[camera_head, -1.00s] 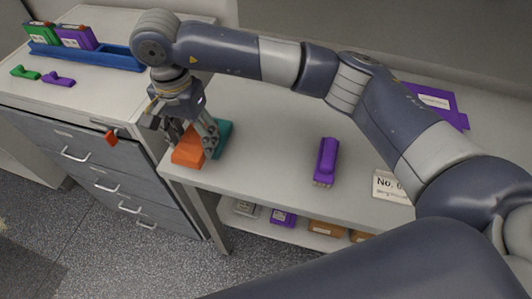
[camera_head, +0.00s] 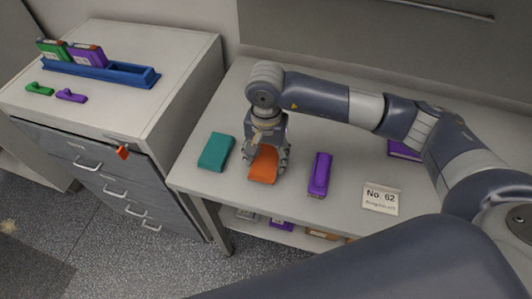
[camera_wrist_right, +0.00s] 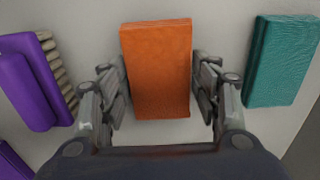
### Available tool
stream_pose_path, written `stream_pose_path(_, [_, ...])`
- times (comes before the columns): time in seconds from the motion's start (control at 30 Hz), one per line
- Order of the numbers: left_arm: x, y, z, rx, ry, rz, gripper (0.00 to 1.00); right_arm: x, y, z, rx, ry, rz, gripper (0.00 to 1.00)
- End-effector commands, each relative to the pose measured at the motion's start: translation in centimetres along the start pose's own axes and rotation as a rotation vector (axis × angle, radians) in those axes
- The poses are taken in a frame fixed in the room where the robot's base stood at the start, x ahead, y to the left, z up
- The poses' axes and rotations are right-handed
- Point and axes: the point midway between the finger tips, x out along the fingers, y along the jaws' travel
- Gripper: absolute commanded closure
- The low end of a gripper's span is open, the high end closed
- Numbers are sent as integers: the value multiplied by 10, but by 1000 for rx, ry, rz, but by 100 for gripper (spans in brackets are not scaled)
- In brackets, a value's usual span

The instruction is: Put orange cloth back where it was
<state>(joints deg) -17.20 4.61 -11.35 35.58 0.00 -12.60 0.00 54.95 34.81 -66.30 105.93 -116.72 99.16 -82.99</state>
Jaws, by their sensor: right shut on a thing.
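The orange cloth (camera_head: 262,168), a folded block, is at the front part of the table, between a teal cloth (camera_head: 216,151) on its left and a purple object (camera_head: 320,174) on its right. My right gripper (camera_head: 267,157) comes down from above and is shut on the orange cloth. In the right wrist view the orange cloth (camera_wrist_right: 157,70) lies between the two fingers, with the teal cloth (camera_wrist_right: 281,60) to the right. I cannot tell whether the cloth touches the tabletop. My left gripper is not in view.
A drawer cabinet (camera_head: 180,90) stands left, carrying a blue tray (camera_head: 120,75) and small green and purple pieces. A lower shelf holds several boxes. Bare tabletop shows between the teal and orange cloths.

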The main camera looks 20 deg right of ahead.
Motion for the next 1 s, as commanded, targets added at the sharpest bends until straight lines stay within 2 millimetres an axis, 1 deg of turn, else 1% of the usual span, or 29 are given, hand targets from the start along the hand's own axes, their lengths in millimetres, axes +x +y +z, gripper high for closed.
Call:
stream_pose_path(0.03, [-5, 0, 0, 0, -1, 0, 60, 2, 0, 0, 0, -1, 0, 65])
stream_pose_path(0.07, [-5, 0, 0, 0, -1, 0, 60, 4, 0, 0, 0, 0, -1, 65])
stream_pose_path(0.33, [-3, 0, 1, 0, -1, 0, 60, 8, -1, 0, -1, 2, -2, 65])
stream_pose_path(0.47, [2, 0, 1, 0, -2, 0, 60, 11, -1, 0, -1, 2, -2, 65])
stream_pose_path(0.5, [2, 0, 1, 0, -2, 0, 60, 11, -1, 0, -1, 2, -2, 40])
stream_pose_path(0.57, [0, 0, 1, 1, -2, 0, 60, 10, -1, 0, 0, 2, -2, 26])
stream_pose_path(0.6, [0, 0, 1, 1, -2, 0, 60, 10, -1, 0, 0, 2, -2, 22])
stream_pose_path(0.9, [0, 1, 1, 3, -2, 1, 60, 10, -1, 0, 0, 2, -1, 22])
stream_pose_path(1.0, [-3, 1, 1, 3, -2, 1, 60, 7, -1, 0, 0, 1, -1, 22])
